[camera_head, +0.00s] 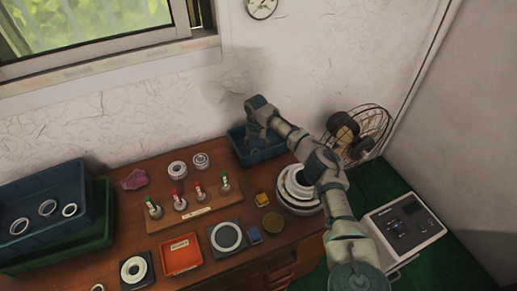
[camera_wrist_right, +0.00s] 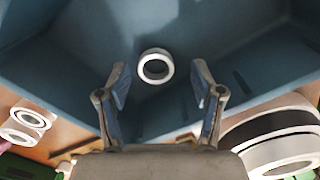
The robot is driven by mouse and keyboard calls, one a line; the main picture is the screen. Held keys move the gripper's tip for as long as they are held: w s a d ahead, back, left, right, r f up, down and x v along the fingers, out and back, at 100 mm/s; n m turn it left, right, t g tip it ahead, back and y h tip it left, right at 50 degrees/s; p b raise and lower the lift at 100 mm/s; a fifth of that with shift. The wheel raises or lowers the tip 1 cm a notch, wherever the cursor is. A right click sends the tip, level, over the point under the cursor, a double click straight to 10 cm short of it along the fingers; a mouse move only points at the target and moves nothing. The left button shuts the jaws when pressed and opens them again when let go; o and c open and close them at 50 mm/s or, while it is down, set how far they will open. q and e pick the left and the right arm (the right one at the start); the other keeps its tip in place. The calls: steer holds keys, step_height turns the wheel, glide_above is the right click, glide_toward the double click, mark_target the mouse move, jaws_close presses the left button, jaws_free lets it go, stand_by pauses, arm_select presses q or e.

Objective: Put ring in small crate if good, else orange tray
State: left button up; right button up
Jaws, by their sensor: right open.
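The small blue crate (camera_head: 237,150) stands at the back of the table against the wall. My right gripper (camera_head: 262,136) reaches into or over it. In the right wrist view the gripper (camera_wrist_right: 162,92) is open, its two fingers apart. A pale ring (camera_wrist_right: 155,66) lies on the crate floor (camera_wrist_right: 90,50) just beyond the fingertips and is not gripped. In the head view my arm hides this ring. The orange tray (camera_head: 181,254) lies near the table's front and looks empty. My left gripper is not in view.
A large blue crate (camera_head: 40,183) with several rings rests in a green crate (camera_head: 106,225) at the left. Gauges on a wooden rack (camera_head: 185,220), two ring stacks (camera_head: 177,169) and a large ring stack (camera_head: 299,190) stand on the table. A fan (camera_head: 372,130) is at the right.

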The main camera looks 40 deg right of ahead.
steer(key=r, duration=0.4)
steer(key=shift+a+r+p, duration=0.35)
steer(key=shift+a, duration=0.05)
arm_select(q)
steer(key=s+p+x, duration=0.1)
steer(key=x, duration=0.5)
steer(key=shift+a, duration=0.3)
arm_select(e)
step_height(320, 180, up, 7)
steer(key=shift+d+f, duration=0.15)
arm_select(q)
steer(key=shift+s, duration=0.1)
